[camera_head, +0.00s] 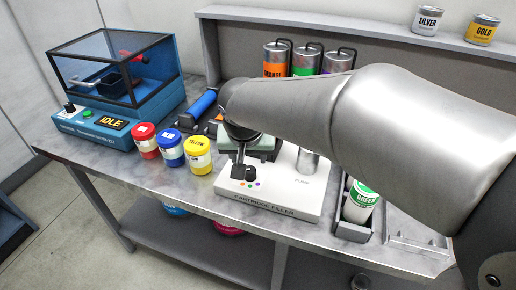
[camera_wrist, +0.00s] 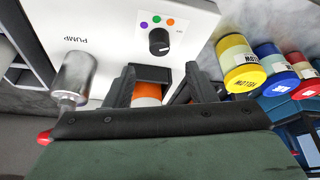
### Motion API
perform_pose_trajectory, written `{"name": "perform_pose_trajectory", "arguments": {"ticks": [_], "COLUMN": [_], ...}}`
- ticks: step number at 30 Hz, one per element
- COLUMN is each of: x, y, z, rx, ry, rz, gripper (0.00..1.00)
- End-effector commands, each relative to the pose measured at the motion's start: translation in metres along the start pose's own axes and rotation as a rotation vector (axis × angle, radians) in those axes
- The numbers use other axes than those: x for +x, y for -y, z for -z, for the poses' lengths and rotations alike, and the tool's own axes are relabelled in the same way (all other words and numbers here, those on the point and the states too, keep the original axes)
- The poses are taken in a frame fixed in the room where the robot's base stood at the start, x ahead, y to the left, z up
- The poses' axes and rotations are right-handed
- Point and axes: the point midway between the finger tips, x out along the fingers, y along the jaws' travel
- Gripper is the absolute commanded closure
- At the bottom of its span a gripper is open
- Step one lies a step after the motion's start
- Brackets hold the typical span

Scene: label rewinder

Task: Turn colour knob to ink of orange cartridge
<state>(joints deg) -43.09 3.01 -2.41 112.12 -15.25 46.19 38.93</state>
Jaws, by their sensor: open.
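The white cartridge filler (camera_head: 277,204) stands at the middle of the bench. Its black colour knob (camera_wrist: 159,41) shows in the wrist view beside purple, green and orange dots and an OFF mark. A pale line marks the knob, but I cannot tell surely which mark it points at. In the head view the knob (camera_head: 250,173) is close to my fingers. An orange cartridge (camera_wrist: 148,91), partly hidden, shows between my fingers at the filler. My gripper (camera_wrist: 150,85) is open, with one finger on each side of it; contact is unclear.
A metal pump handle (camera_wrist: 75,78) rises from the filler. Red (camera_head: 145,140), blue (camera_head: 171,148) and yellow (camera_head: 198,155) jars stand left of it. A green-labelled cartridge (camera_head: 360,200) sits in a holder at right. A blue machine reading IDLE (camera_head: 110,123) is far left.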

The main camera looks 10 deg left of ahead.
Motion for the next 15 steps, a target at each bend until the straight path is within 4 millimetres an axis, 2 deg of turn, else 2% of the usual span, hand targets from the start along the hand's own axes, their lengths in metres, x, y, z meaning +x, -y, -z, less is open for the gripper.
{"name": "perform_pose_trajectory", "arguments": {"ticks": [1,6,12,15], "x": [0.013,0.047,0.073,0.079], "y": [0.000,0.000,0.000,0.000], "z": [-0.001,-0.001,0.000,0.000], "rx": [-0.001,-0.001,0.000,0.000], "ry": [0.005,0.004,0.002,0.001], "rz": [-0.004,-0.003,-0.002,-0.001], "gripper": [0.50,0.50,0.50,0.50]}}
